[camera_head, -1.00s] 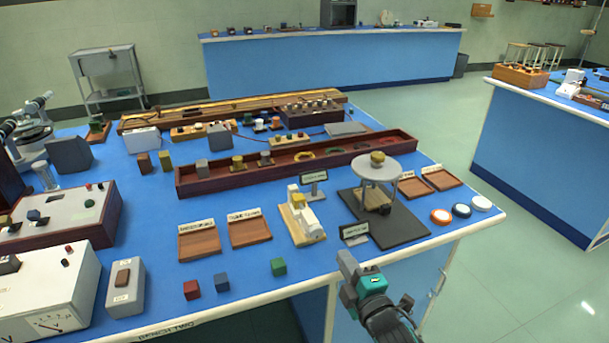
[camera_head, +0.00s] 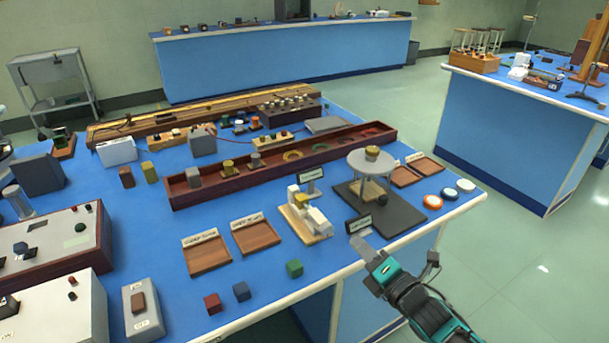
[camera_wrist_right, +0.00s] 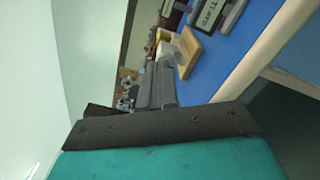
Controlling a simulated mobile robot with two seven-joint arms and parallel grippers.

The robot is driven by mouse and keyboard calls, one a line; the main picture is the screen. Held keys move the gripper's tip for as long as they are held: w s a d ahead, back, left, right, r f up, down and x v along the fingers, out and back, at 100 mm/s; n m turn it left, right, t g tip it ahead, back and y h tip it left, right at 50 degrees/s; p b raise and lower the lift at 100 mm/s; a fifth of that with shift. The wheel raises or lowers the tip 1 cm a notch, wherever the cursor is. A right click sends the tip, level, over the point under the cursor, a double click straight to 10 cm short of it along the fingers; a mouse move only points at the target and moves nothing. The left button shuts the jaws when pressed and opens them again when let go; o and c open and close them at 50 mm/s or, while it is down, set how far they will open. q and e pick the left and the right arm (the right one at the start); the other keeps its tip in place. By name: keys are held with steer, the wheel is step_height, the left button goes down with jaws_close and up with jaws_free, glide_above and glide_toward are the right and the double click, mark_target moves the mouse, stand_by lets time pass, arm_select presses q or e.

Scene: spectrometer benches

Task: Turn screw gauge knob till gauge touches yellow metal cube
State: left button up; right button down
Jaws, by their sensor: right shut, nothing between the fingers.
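The screw gauge (camera_head: 318,224) is a pale white device on a light wooden base near the bench's front edge. A small yellow cube (camera_head: 301,201) sits at its upper part; I cannot tell whether the gauge touches it. My right gripper (camera_head: 361,246) is shut and empty, to the right and in front of the gauge, apart from it at the bench edge. In the right wrist view the shut fingers (camera_wrist_right: 157,86) point toward the gauge (camera_wrist_right: 182,48), which shows beyond them, partly hidden. My left gripper is not in view.
A dark mat (camera_head: 400,220) with a round-topped stand (camera_head: 371,163) lies right of the gauge. Two wooden trays (camera_head: 207,254) (camera_head: 256,237) lie left. A long dark trough (camera_head: 240,188) lies behind.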

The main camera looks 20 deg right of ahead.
mark_target(326, 229)
steer(key=w+b, duration=0.1)
steer(key=w, duration=0.1)
steer(key=w+b, duration=0.1)
steer(key=w, duration=0.2)
steer(key=shift+w+a, duration=0.2)
steer(key=shift+w, duration=0.15)
steer(key=shift+w+b, duration=0.35)
steer(key=shift+w, duration=0.3)
steer(key=shift+a+f, duration=0.15)
steer(key=shift+a, duration=0.1)
